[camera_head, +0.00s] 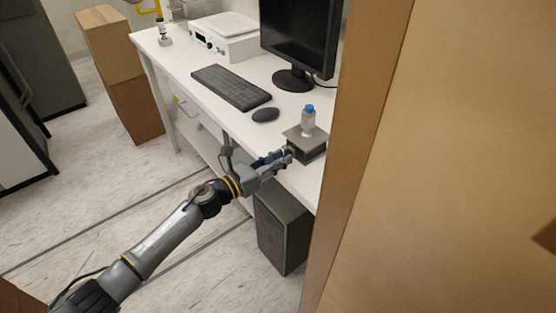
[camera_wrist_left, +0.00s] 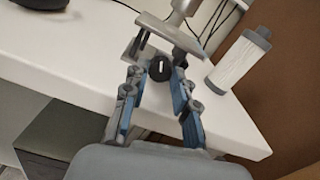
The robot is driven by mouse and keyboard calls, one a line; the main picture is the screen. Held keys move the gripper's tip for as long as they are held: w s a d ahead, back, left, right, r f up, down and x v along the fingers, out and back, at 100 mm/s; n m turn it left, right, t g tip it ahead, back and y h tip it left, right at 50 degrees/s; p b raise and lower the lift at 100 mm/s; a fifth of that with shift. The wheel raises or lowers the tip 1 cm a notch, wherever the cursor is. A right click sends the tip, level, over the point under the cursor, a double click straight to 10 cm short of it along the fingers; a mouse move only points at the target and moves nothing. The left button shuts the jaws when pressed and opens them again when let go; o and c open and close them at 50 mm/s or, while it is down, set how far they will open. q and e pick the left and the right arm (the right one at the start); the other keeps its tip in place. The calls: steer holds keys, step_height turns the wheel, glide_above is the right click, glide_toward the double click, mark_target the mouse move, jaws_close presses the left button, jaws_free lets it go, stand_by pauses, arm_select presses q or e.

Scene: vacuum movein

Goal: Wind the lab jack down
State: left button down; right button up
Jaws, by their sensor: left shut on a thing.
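The lab jack (camera_head: 318,147) stands near the front edge of the white desk, with a grey top plate. A small clear bottle with a blue cap (camera_head: 308,122) stands upright on it. In the left wrist view, the jack's top plate (camera_wrist_left: 168,34) sits above a round black knob (camera_wrist_left: 160,68) with a white mark. My left gripper (camera_head: 287,155) reaches the jack's front side from the left. In the left wrist view, its blue-grey fingers (camera_wrist_left: 158,76) are on both sides of the knob, shut on it. My right gripper is not in view.
A mouse (camera_head: 265,115), keyboard (camera_head: 231,87) and monitor (camera_head: 302,40) are on the desk behind. A white cylinder with grey caps (camera_wrist_left: 239,62) stands right of the jack. A dark box (camera_head: 283,232) is under the desk. A large brown panel (camera_head: 440,150) blocks the right side.

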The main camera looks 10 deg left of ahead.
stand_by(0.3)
arm_select(q)
steer(key=c, duration=1.1)
jaws_free()
steer(key=shift+o, duration=0.2)
steer(key=v, duration=1.2)
